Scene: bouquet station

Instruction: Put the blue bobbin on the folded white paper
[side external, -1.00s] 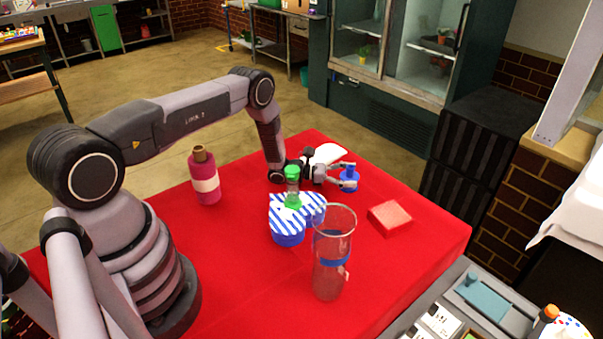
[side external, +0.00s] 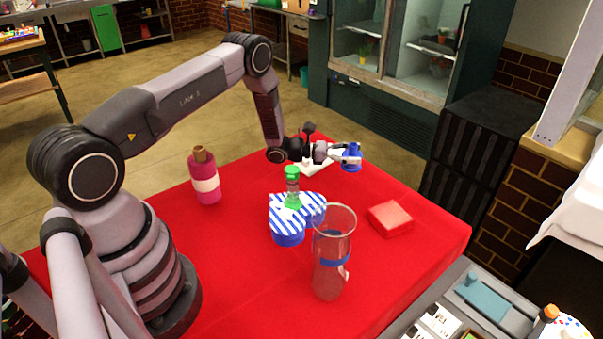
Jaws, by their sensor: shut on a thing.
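The blue bobbin (side external: 352,158) is held at the far right side of the red table. My gripper (side external: 345,153) is shut on it, and the bobbin appears raised above the cloth. The folded white paper (side external: 313,168) lies on the table near the back edge, to the left of the bobbin. My gripper and wrist cover much of the paper in this view.
A clear glass vase (side external: 331,275) is in front, a red block (side external: 390,217) at right, a pink bottle (side external: 204,178) at left. Red cloth between them is clear.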

